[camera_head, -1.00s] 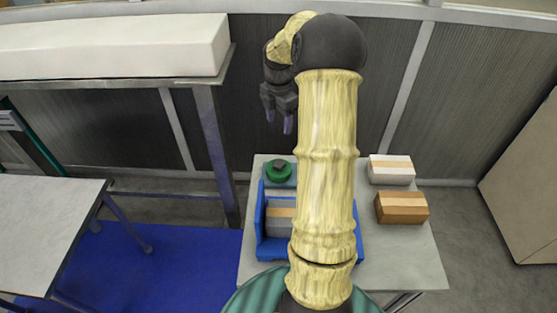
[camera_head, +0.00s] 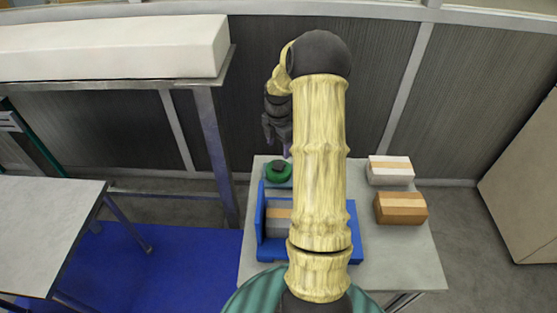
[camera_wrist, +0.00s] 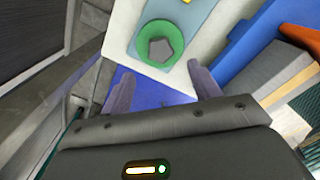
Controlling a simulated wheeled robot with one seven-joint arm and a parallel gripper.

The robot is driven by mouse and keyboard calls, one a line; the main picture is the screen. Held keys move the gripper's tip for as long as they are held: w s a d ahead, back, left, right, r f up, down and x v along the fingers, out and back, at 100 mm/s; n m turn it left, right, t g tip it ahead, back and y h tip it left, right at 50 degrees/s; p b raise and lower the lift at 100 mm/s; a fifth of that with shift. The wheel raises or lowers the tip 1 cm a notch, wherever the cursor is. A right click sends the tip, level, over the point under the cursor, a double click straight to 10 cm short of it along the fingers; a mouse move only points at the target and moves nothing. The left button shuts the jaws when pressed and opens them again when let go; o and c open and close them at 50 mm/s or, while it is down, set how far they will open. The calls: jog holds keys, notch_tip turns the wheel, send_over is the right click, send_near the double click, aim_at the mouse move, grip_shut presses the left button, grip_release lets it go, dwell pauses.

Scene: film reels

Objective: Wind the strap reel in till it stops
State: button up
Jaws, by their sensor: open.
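The strap reel (camera_head: 279,178) is a green disc with a dark knob (camera_head: 278,166) on top, at the back left of the table. In the wrist view the green disc (camera_wrist: 143,43) lies on a light blue plate (camera_wrist: 202,8), with a grey faceted knob (camera_wrist: 160,51) at its middle. My gripper (camera_head: 278,147) is open and empty, pointing down above and just behind the reel. In the wrist view its two purple-grey fingers (camera_wrist: 162,84) stand apart, below the reel in the picture and not around the knob. I cannot make out the strap.
A blue fixture (camera_head: 261,220) holds a grey box with a tan band (camera_head: 279,215), partly hidden by my arm. A white box (camera_head: 390,171) and a brown box (camera_head: 401,209) stand at the right of the grey table (camera_head: 407,265). A metal post (camera_head: 218,150) rises left of the table.

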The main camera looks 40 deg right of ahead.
aim_at(278, 164)
notch_tip(278, 164, down, 8)
jog(key=shift+s+r+p, duration=0.1)
jog(key=shift+r+p, duration=0.1)
jog(key=shift+p, duration=0.1)
jog(key=c, duration=1)
jog(key=shift+m, duration=0.4)
